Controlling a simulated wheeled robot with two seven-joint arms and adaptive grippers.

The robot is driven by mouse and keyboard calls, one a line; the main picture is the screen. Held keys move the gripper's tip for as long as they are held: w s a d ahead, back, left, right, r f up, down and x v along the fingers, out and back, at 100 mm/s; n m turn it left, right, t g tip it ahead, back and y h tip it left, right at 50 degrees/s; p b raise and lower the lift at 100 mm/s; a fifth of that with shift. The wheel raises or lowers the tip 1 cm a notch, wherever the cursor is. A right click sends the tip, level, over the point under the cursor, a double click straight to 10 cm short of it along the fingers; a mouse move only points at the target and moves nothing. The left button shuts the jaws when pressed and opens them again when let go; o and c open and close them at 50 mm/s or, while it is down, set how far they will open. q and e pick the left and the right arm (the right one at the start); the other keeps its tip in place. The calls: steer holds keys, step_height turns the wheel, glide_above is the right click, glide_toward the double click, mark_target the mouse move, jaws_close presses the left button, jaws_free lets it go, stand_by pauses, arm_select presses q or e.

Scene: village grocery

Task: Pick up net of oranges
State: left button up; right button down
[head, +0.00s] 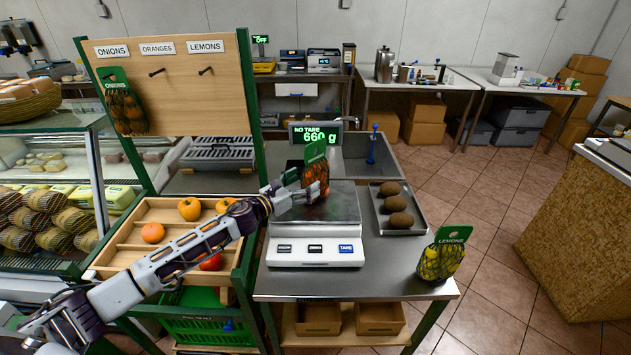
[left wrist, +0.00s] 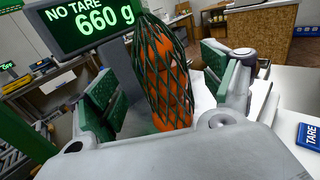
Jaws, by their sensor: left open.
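The net of oranges (head: 317,174) has a green card on top and stands upright on the weighing scale's plate (head: 340,204). In the left wrist view the net (left wrist: 165,85) shows orange fruit through green mesh. My left gripper (head: 303,188) is at the net from the left. Its jaws (left wrist: 160,80) are open, with one green-padded finger on either side of the net. A gap shows on the left side; the right finger is closer, and I cannot tell if it touches. The scale display (head: 315,134) reads 660 g. My right gripper is not in view.
A tray of brown round produce (head: 403,231) lies right of the scale. A net of lemons (head: 440,262) stands at the counter's front right corner. A wooden rack (head: 122,237) with loose fruit is at left. A pegboard (head: 178,117) holds a net of onions (head: 126,111).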

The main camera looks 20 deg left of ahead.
mark_target(316, 175)
arm_select(q)
steer(key=shift+w+d, duration=0.1)
steer(key=shift+w, duration=0.05)
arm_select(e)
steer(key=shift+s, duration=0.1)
arm_select(q)
steer(key=shift+w+d+r, duration=0.15)
steer(key=shift+w, duration=0.15)
steer(key=shift+w+d+p, duration=0.35)
steer(key=shift+w+p, duration=0.1)
steer(key=shift+w, duration=0.15)
steer(key=shift+p+x, duration=0.3)
steer(key=shift+x, duration=1.2)
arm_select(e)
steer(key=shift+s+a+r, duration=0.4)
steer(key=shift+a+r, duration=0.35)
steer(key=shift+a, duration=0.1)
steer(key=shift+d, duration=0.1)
